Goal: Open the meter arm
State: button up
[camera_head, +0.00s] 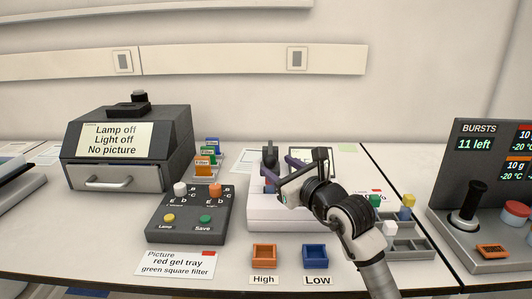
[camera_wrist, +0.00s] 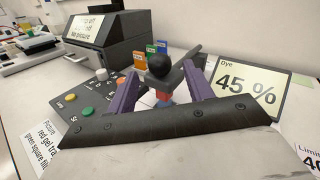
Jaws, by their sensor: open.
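The meter is a white box (camera_head: 262,218) in the middle of the bench, with a dark meter arm ending in a round black knob (camera_head: 269,154). A small red and blue piece (camera_wrist: 163,97) shows below the knob. The meter's screen (camera_wrist: 246,92) reads "Dye 45 %". My gripper (camera_head: 283,176) is open, its purple fingers on either side of the knob; it also shows in the wrist view (camera_wrist: 160,88). Whether a finger touches the knob I cannot tell.
A control box with buttons (camera_head: 165,234) and a grey imager (camera_head: 128,150) stand at left. Orange (camera_head: 264,251) and blue (camera_head: 316,251) bins labelled High and Low are in front. A grey tray with coloured cubes (camera_head: 420,246) and a bursts console (camera_head: 450,225) are at right.

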aim_at(266, 158)
jog(key=p+x, duration=0.1)
jog(key=x, duration=0.5)
jog(key=shift+w+a+p, duration=0.2)
jog(key=shift+w+p, duration=0.05)
jog(key=shift+p, duration=0.05)
grip_shut()
